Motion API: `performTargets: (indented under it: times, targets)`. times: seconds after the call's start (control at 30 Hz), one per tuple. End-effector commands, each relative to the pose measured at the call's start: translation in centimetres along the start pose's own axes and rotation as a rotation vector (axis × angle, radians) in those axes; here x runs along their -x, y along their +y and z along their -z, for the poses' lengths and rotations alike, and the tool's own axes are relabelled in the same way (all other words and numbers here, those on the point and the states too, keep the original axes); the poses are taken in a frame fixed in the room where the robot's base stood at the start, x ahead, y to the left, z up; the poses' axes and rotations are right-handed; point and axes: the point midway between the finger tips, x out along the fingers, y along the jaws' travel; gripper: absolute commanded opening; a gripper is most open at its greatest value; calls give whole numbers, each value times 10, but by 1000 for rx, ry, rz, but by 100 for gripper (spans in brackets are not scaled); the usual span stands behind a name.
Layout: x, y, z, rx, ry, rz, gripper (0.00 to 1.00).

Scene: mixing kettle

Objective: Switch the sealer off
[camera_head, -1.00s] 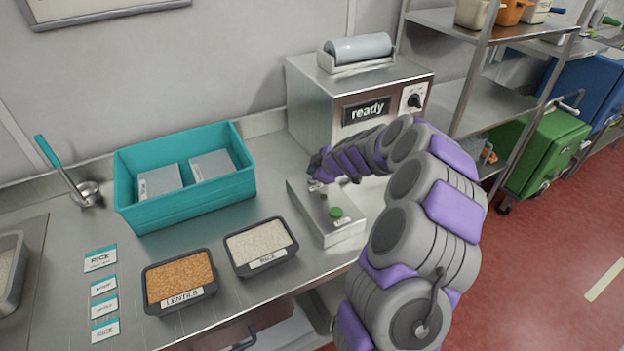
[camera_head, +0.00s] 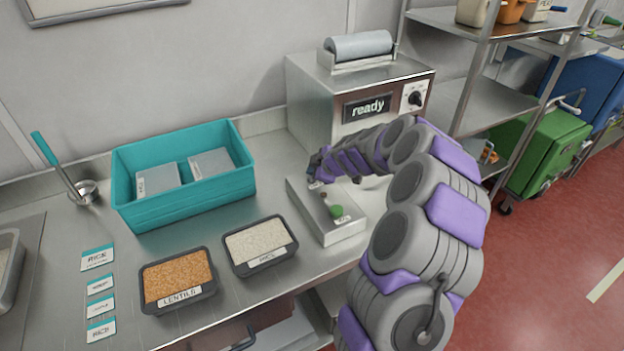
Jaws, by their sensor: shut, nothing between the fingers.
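The sealer (camera_head: 308,107) is a steel box at the back of the counter with a film roll (camera_head: 358,47) on top. Its dark display (camera_head: 367,107) reads "ready". A black knob (camera_head: 415,98) sits on a white plate at the right of its front. My gripper (camera_head: 314,178) is shut and empty, low in front of the sealer at its left. It is over the back end of a low steel control box (camera_head: 325,222) with a green button (camera_head: 336,211) and a smaller dark button. My arm hides part of the sealer's lower front. Whether the fingertips touch the control box cannot be told.
A teal bin (camera_head: 184,211) holding pale packs stands left of the control box. Trays of lentils (camera_head: 178,280) and rice (camera_head: 259,246) lie in front. Label cards (camera_head: 98,257) and a ladle (camera_head: 82,191) are at left. A steel shelf rack (camera_head: 489,104) stands at right.

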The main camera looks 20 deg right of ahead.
Motion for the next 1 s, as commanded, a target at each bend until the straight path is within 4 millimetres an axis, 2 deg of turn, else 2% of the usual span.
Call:
performTargets:
  times: [1.0]
  targets:
    - [-5,-4,-4,-1,1,1,0]
